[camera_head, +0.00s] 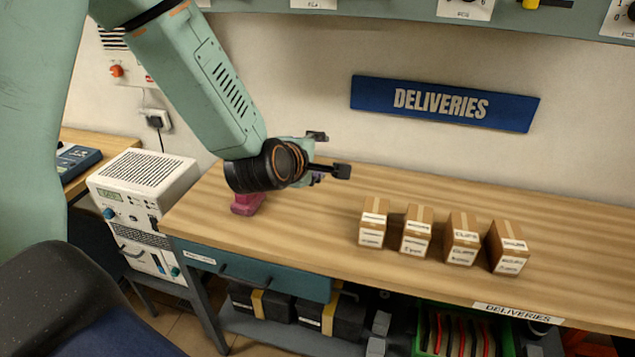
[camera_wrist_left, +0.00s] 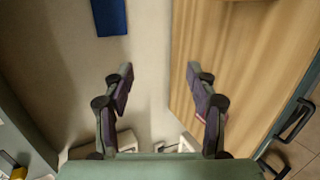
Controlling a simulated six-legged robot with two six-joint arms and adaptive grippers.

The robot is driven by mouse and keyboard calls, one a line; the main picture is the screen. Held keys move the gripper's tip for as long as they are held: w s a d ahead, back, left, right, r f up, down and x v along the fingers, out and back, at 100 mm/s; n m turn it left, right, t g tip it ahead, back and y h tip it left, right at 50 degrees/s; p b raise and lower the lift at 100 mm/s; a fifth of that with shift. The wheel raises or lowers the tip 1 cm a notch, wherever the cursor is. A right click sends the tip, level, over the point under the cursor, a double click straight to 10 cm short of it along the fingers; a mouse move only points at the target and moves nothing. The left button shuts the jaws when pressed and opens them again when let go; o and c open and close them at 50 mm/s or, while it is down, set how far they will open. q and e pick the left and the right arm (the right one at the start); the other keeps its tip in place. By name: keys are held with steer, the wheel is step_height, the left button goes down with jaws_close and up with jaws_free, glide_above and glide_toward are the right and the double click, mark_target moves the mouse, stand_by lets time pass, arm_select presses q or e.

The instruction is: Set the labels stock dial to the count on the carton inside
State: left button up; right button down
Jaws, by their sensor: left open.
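Several small brown cartons stand in a row on the wooden bench, among them a left carton (camera_head: 372,222), a second carton (camera_head: 416,231), a third carton (camera_head: 462,238) and a right carton (camera_head: 508,247). The third seems to read "CLIPS"; the other labels are too small to read surely. White dial cards on the shelf edge above are cut off by the top of the head view, such as a middle card (camera_head: 466,9) and a right card (camera_head: 620,18). I cannot tell which is for labels. My left gripper (camera_head: 333,154) is open and empty above the bench's back left; its fingers show in the wrist view (camera_wrist_left: 159,75). My right gripper is out of view.
The bench (camera_head: 320,235) is clear between a dark pink object (camera_head: 247,203) and the cartons. A blue "DELIVERIES" sign (camera_head: 444,103) hangs on the wall. A teal drawer (camera_head: 255,273) is under the bench. A white instrument (camera_head: 145,180) stands at left. The shelf (camera_head: 560,22) overhangs.

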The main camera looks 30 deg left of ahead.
arm_select(q)
steer(key=shift+m+g, duration=0.4)
steer(key=shift+m, duration=0.2)
steer(key=f, duration=0.1)
steer(key=s+f, duration=0.1)
steer(key=f, duration=0.1)
steer(key=shift+s+d+f+b, duration=0.3)
steer(key=shift+d+f+b, duration=0.1)
steer(key=shift+w, duration=0.1)
steer(key=s+d+f+m+g+b, duration=0.2)
steer(key=s+f+m+g+b, duration=0.2)
steer(key=s+f, duration=0.7)
steer(key=s+d+f+m+g+h+b, duration=0.1)
steer(key=s+d+f+m+g+b, duration=0.2)
steer(key=s+f, duration=0.9)
steer(key=s+d+f+m+g+b, duration=0.2)
steer(key=s+f+m+b, duration=0.6)
steer(key=f, duration=1)
steer(key=s+m+g, duration=0.2)
steer(key=s+m, duration=0.1)
steer(key=s, duration=0.1)
steer(key=shift+s+d+f+m+g+h, duration=0.2)
steer(key=shift+s+m+g+h, duration=0.1)
steer(key=shift+g, duration=0.1)
